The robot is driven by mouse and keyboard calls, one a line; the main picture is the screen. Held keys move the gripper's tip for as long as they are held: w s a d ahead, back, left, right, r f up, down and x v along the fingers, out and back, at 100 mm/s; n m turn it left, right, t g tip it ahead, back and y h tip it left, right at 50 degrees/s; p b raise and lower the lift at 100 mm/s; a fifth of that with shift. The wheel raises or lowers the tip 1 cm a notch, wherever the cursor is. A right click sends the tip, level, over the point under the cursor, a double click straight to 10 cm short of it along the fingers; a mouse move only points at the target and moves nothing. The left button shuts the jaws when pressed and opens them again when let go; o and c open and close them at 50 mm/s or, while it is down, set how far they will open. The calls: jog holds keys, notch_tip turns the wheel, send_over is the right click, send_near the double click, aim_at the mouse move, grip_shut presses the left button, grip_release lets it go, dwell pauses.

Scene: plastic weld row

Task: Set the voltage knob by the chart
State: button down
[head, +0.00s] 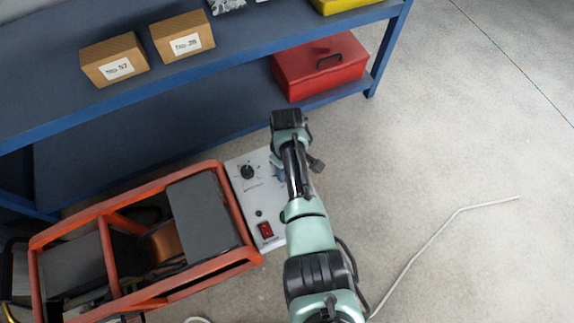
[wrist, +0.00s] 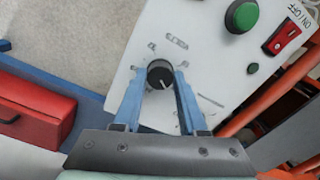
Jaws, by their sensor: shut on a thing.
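The grey-white control panel (head: 238,190) sits at the end of an orange-framed machine. In the wrist view, my gripper (wrist: 160,82) has its two blue fingers shut around a round black knob (wrist: 160,73) on the panel (wrist: 150,25). A pale pointer line on the knob slants to the lower right. Printed marks around it are too small to read. In the head view, my gripper (head: 280,173) is over the panel's right part and my arm hides the held knob. Another black knob (head: 247,171) with scale marks stands to its left, free. No chart is recognizable.
The panel has a red ON/OFF switch (wrist: 281,37), a green button (wrist: 241,15) and a smaller one (wrist: 252,68). The orange frame (head: 133,207) is left. A blue shelf (head: 140,88) holds labelled boxes (head: 182,37) and a red toolbox (head: 320,68). A pale cable (head: 430,232) crosses open floor.

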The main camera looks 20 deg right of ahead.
jog(key=m+p, duration=0.1)
jog(key=m, duration=0.4)
jog(key=shift+s+m, duration=0.1)
jog(key=shift+m, duration=0.2)
jog(key=m, duration=0.5)
jog(key=shift+p, duration=0.4)
jog(key=shift+m, duration=0.4)
jog(key=shift+c, duration=2.4)
grip_release()
notch_tip(320, 180, up, 13)
jog(key=p, duration=0.7)
